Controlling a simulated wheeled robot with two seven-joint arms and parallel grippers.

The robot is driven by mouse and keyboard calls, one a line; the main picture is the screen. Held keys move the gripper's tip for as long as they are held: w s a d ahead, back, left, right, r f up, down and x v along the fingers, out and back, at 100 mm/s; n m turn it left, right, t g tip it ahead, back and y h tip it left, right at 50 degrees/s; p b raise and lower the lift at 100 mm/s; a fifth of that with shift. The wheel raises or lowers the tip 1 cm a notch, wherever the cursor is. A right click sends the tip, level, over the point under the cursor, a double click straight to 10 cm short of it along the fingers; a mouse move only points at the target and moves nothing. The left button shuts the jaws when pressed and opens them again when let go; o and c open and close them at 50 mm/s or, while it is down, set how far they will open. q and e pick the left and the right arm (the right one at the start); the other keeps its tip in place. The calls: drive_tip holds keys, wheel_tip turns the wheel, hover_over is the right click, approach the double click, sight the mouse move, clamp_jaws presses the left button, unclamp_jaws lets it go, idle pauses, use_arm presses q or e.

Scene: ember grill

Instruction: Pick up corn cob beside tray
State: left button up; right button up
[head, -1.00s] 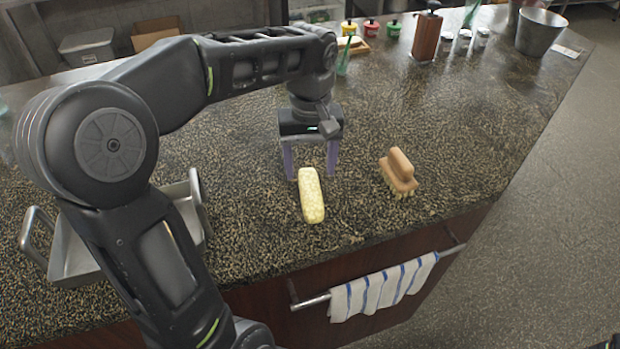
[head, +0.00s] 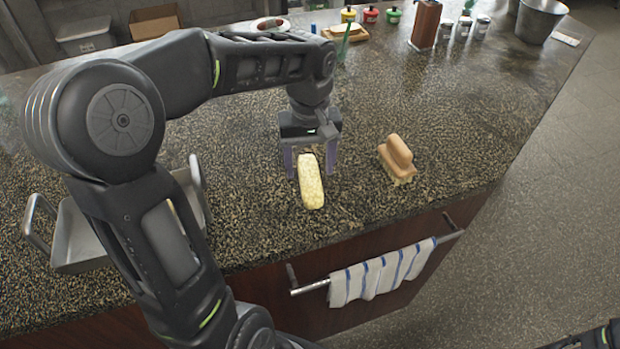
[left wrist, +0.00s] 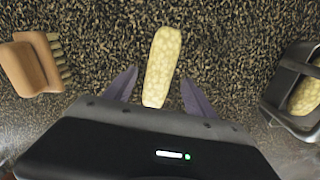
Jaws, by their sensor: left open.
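A pale yellow corn cob (head: 311,185) lies on the speckled counter, pointing toward the front edge. My left gripper (head: 311,172) is open above its far end, with one purple finger on each side. In the left wrist view the cob (left wrist: 161,65) lies between the spread fingers (left wrist: 160,78), with gaps on both sides. The metal tray (head: 85,256) stands at the left, partly hidden by my left arm. In the left wrist view the tray (left wrist: 283,112) is at the right edge, with a yellow piece like another cob in it.
A wooden brush (head: 397,155) lies right of the cob. A striped towel (head: 382,275) hangs on a rail at the counter front. Small colored pots (head: 370,15), a wooden block (head: 425,25) and a metal bucket (head: 535,22) stand at the back. The counter around the cob is clear.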

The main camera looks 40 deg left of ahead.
sight(310, 174)
use_arm(q)
wheel_tip(310, 174, down, 4)
drive_tip(key=shift+f+p, duration=0.2)
drive_tip(key=shift+p, duration=0.2)
idle(0.3)
clamp_jaws()
idle(0.5)
